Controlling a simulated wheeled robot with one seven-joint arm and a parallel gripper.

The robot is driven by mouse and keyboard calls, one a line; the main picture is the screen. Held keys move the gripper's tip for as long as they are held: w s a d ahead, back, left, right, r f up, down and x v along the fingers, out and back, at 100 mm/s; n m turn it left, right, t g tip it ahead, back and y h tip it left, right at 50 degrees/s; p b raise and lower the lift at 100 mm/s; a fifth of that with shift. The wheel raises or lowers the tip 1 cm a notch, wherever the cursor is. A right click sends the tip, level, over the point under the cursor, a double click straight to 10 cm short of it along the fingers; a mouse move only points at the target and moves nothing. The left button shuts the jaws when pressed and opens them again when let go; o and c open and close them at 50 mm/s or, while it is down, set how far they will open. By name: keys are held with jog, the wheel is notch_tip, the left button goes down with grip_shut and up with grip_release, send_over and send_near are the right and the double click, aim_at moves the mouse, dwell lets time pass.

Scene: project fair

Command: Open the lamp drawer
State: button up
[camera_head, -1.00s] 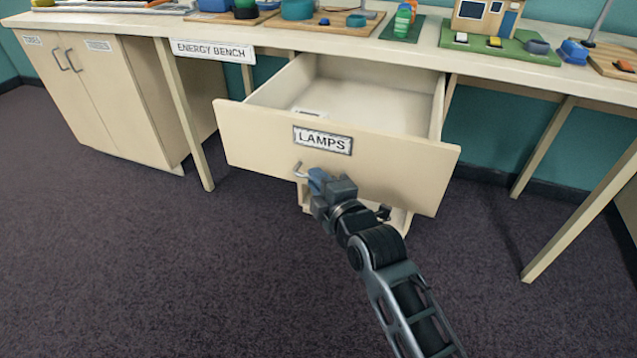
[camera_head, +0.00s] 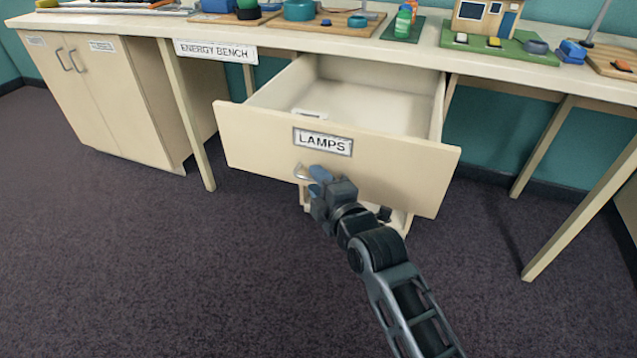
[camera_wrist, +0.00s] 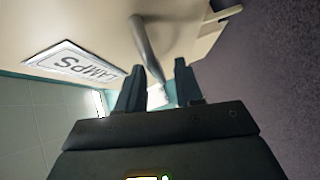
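The cream lamp drawer (camera_head: 240,140), labelled LAMPS (camera_head: 323,142), stands pulled well out from under the bench, its pale inside showing. Its metal handle (camera_head: 301,173) sits on the front below the label, partly hidden by my gripper (camera_head: 318,180). In the wrist view, the drawer front (camera_wrist: 100,25) and the grey handle (camera_wrist: 146,45) are close ahead. My gripper's two fingers (camera_wrist: 160,85) stand apart, with the handle's near end at or just beyond the gap. I cannot tell whether a finger touches it.
The bench top (camera_head: 400,50) above carries several project models. A closed two-door cupboard (camera_head: 95,105) stands at the left. Bench legs (camera_head: 186,120) stand on both sides of the drawer. The dark carpet (camera_head: 150,260) in front is clear.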

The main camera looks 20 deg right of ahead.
jog(key=v, duration=0.7)
jog(key=shift+s+p, duration=0.3)
jog(key=shift+s, duration=0.1)
jog(key=s+d+f+m+h, duration=0.15)
jog(key=s+m, duration=0.25)
jog(key=s, duration=0.7)
jog(key=s+d+m, duration=0.2)
jog(key=s+m, duration=0.3)
jog(key=s, duration=0.5)
jog(key=s+d+m+h, duration=0.15)
jog(key=s+m, duration=0.25)
jog(key=s, duration=0.7)
jog(key=s+d+r+m+g, duration=0.1)
jog(key=s+d+r+m, duration=0.1)
jog(key=s+r+m, duration=0.55)
notch_tip(320, 180, up, 12)
jog(key=s+n+p, duration=0.2)
jog(key=p, duration=1.1)
jog(key=shift+a+f, duration=0.2)
